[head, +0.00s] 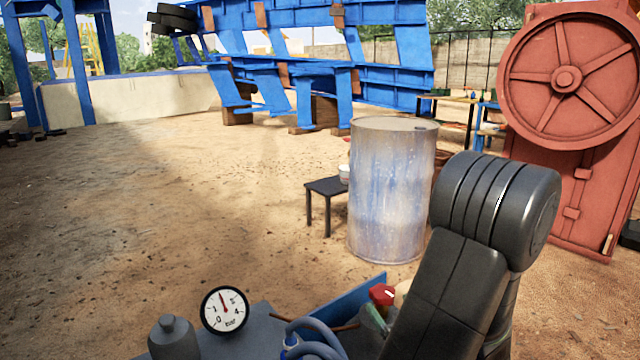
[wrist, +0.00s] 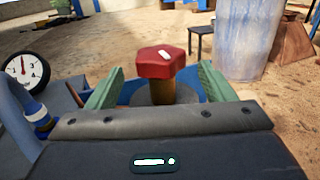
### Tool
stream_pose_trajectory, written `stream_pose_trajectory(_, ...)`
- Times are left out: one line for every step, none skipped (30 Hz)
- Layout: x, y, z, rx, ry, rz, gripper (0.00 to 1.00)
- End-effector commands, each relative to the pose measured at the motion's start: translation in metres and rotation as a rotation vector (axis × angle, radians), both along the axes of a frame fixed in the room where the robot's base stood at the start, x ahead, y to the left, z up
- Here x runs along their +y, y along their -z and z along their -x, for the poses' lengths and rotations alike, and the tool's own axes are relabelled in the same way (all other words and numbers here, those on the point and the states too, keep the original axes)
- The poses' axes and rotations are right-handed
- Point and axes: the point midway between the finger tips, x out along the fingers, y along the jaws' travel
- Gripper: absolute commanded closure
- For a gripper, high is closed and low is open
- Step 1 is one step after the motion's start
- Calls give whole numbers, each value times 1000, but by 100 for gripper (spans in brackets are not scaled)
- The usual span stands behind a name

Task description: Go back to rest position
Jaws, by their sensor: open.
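My gripper (wrist: 161,70) is open, with its two green fingers spread apart in the wrist view. A red star-shaped knob (wrist: 155,61) on a brass stem shows between the fingers, with a gap on each side. In the head view the red knob (head: 382,294) shows just left of my black arm, with part of a green finger (head: 377,319) beside it. The arm hides most of the gripper there.
A pressure gauge (head: 225,310) and a blue hose (head: 312,338) are close to the left of the gripper. A metal drum (head: 390,190) and a small black table (head: 326,187) stand beyond. A red flywheel machine (head: 570,180) is at right. Open sandy ground lies left.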

Motion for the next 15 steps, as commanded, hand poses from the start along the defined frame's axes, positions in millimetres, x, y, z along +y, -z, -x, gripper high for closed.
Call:
stream_pose_trajectory(4,1,-8,-3,-4,1,25)
stream_pose_trajectory(5,1,-13,-2,-5,2,25)
stream_pose_trajectory(7,1,-18,-2,-4,2,25)
stream_pose_trajectory(9,1,-23,-2,-4,2,25)
stream_pose_trajectory(11,1,-27,-2,-5,2,25)
stream_pose_trajectory(12,1,-32,-2,-4,2,25)
stream_pose_trajectory(13,0,-36,-2,-3,2,25)
stream_pose_trajectory(15,0,-39,-2,-4,2,25)
stream_pose_trajectory(16,0,-44,-1,-4,1,25)
stream_pose_trajectory(17,0,-47,-1,-3,1,25)
stream_pose_trajectory(18,0,-49,-1,-2,1,25)
stream_pose_trajectory(19,0,-53,-1,-2,0,25)
stream_pose_trajectory(19,0,-55,-1,-2,1,25)
stream_pose_trajectory(20,0,-56,-1,-1,1,25)
stream_pose_trajectory(20,0,-58,-1,-1,1,25)
